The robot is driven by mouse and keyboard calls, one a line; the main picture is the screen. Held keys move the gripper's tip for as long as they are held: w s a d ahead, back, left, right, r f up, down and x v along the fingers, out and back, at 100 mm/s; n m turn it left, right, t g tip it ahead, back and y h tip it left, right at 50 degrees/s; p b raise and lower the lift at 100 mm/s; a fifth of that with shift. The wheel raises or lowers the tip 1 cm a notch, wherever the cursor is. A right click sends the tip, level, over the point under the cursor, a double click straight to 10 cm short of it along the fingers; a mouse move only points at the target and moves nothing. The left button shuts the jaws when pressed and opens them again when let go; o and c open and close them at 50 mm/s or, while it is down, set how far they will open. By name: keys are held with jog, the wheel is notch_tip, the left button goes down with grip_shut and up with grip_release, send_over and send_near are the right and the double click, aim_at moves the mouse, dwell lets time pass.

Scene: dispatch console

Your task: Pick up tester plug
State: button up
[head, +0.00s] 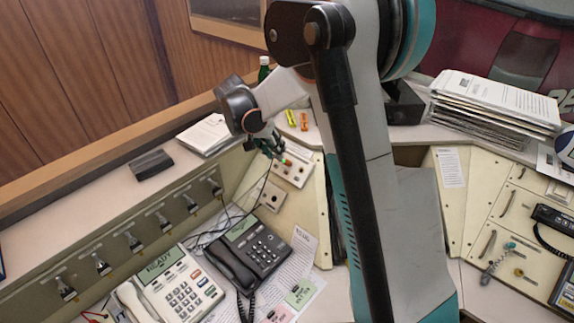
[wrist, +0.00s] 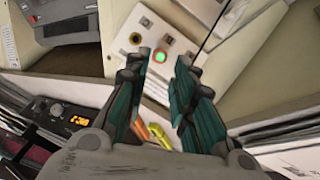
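I cannot single out the tester plug with certainty in either view. My gripper (head: 271,146) is over the cream console, beside a pale panel (head: 296,170) with a lit green lamp. In the wrist view my gripper (wrist: 163,58) is open, with nothing between its dark teal fingers. The green lamp (wrist: 160,57) shows beyond the gap between the fingertips, with round dark sockets near it. A thin black cord (wrist: 214,26) runs up to the right of the fingers.
A dark desk phone (head: 247,249) and a white phone (head: 175,287) stand on the desk. Several dark plug-like fittings (head: 134,242) line the left panel. A green bottle (head: 264,68), yellow and orange items (head: 304,121) and a paper stack (head: 495,105) are behind.

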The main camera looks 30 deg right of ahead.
aim_at(284, 162)
jog(key=b+x, duration=0.2)
jog(key=x, duration=0.6)
jog(key=shift+w+d+f+b, duration=0.1)
jog(key=shift+d+f+b, duration=0.05)
jog(key=shift+f+b, duration=0.25)
grip_shut()
